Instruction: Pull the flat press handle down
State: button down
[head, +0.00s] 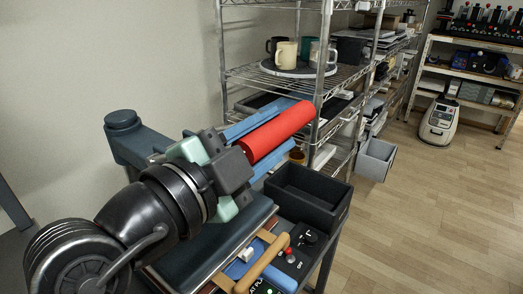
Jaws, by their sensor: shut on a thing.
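The flat press stands at the lower middle, with a dark blue-grey post (123,128) at left and a thick dark upper plate (205,245) low down. Its red cylindrical handle grip (280,130) slants up to the right, above the press. My gripper (268,138) reaches in from the lower left and is shut on the red handle. Light blue bars lie along both sides of the red grip. The gripper's body hides the handle's lower end and its joint to the press, and part of the plate is hidden by my arm.
A black open bin (308,206) stands right of the press, near a control panel with a red button (288,251). A tan wooden handle (262,265) lies in front. A wire shelf (300,75) with mugs stands close behind.

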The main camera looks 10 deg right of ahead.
notch_tip(320, 180, down, 14)
jog(key=s+d+m+b, duration=0.1)
jog(key=m+b, duration=0.2)
jog(key=b, duration=1.3)
jog(key=shift+s+d, duration=0.35)
jog(key=shift+d, duration=0.05)
jog(key=shift+f, duration=0.25)
jog(key=shift+c, duration=2.4)
grip_release()
jog(key=shift+r, duration=0.1)
jog(key=v, duration=1.3)
jog(key=shift+p, duration=0.45)
